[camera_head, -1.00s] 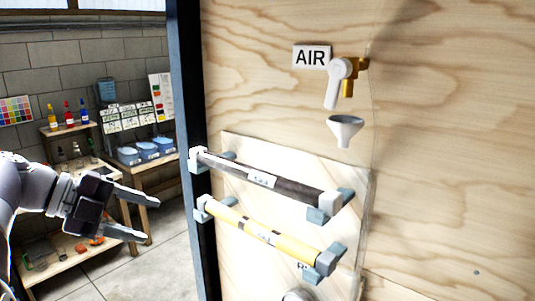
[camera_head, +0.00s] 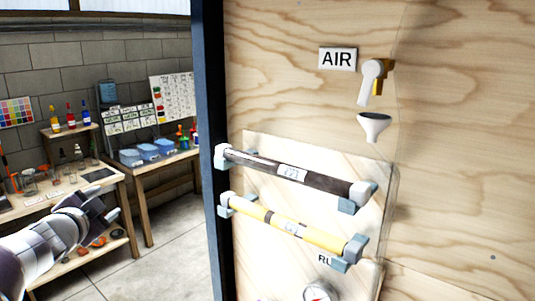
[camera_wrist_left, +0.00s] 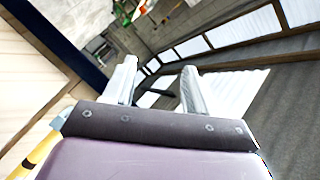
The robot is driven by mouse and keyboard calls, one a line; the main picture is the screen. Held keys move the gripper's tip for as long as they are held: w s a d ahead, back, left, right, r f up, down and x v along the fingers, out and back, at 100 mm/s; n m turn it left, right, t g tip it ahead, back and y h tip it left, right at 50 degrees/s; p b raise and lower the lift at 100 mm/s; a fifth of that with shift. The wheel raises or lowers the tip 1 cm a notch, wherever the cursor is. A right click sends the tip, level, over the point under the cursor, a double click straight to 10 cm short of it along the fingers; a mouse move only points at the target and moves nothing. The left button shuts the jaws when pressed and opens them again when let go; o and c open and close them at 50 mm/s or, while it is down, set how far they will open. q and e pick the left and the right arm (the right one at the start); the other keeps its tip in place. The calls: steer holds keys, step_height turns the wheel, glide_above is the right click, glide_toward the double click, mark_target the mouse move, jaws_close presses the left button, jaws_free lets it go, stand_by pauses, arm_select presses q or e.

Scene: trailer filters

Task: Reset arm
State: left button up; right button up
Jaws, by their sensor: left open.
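My left arm (camera_head: 62,232) comes in at the lower left of the head view, in front of the shelves. A dark filter tube (camera_head: 290,174) and a yellow filter tube (camera_head: 288,227) rest in grey brackets on the wooden wall, apart from the arm. Part of the yellow tube also shows at the lower left of the wrist view (camera_wrist_left: 38,153). My right gripper is not in view.
An AIR sign (camera_head: 337,59), a white-handled brass valve (camera_head: 373,78) and a funnel (camera_head: 373,127) are on the wall. A dark post (camera_head: 208,150) edges the wall. Wooden shelves (camera_head: 125,170) with bottles and blue bins stand at the left. The floor (camera_head: 170,255) between is clear.

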arm_select(q)
steer(key=s+d+f+n+g+y, duration=0.1)
steer(key=s+d+f+n+g, duration=0.2)
steer(key=f, duration=0.4)
steer(key=s+f+n+g, duration=0.3)
steer(key=s+f, duration=0.2)
steer(key=f, duration=0.2)
steer(key=s+d+f+n+g+y, duration=0.1)
steer(key=s+d+f+n+g, duration=0.2)
steer(key=f, duration=0.4)
steer(key=s+d+f+g+h, duration=0.1)
steer(key=s+d+f, duration=0.3)
steer(key=s, duration=0.4)
steer(key=s+d+f+n+g+h+b, duration=0.1)
steer(key=s+d+f+g, duration=0.3)
steer(key=s, duration=0.4)
steer(key=d+f, duration=0.1)
steer(key=d, duration=0.1)
steer(key=shift+d+g+h+b, duration=0.3)
steer(key=shift+d+h, duration=0.05)
steer(key=shift+h, duration=0.05)
steer(key=shift+w, duration=0.1)
